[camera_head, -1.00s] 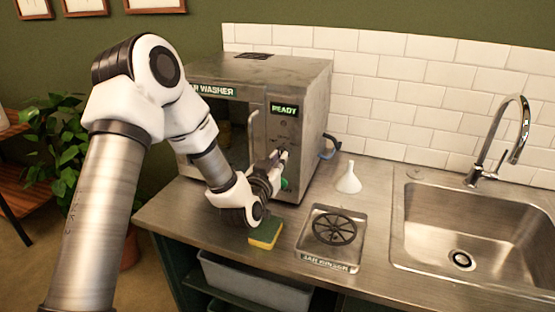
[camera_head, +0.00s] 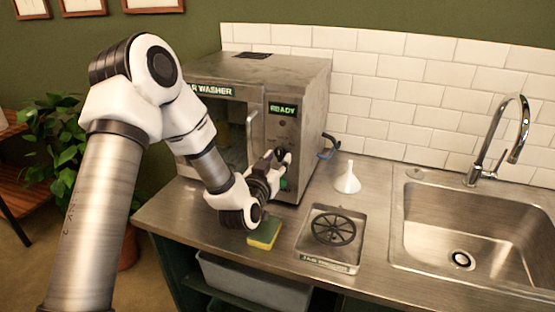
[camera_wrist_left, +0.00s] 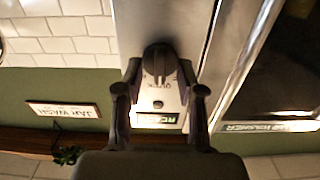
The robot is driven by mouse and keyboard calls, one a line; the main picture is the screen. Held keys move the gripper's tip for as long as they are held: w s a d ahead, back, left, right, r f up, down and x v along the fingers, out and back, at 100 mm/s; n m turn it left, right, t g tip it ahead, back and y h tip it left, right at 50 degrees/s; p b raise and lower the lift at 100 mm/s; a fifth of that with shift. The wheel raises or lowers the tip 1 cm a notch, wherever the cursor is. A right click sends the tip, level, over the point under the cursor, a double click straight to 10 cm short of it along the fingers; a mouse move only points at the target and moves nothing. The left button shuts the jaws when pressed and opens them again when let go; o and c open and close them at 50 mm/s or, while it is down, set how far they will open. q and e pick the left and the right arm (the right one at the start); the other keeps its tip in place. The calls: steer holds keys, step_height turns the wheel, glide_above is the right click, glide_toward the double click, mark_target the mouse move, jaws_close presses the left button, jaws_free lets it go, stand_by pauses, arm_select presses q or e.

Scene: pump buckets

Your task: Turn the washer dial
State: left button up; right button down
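The jar washer (camera_head: 255,75) is a grey metal box on the counter with a lit READY display (camera_head: 283,109). In the left wrist view its dark round dial (camera_wrist_left: 160,62) has a raised grip bar and sits on the front panel. My left gripper (camera_head: 283,160) is at that panel, below the display. In the left wrist view the left gripper (camera_wrist_left: 160,74) has its fingers apart, one on each side of the dial, with small gaps showing; I cannot tell whether they touch it. In the head view the gripper largely hides the dial. My right gripper is not in view.
A yellow and green sponge (camera_head: 264,233) lies below my left wrist. A jar rinser (camera_head: 333,228), a white funnel (camera_head: 348,179) and a sink (camera_head: 470,235) with a tap (camera_head: 512,140) are to the right. The washer's door handle (camera_head: 250,138) is close left of the gripper.

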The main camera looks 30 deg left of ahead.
arm_select(q)
steer(key=v, duration=0.6)
steer(key=shift+s, duration=0.4)
steer(key=shift+f, duration=0.15)
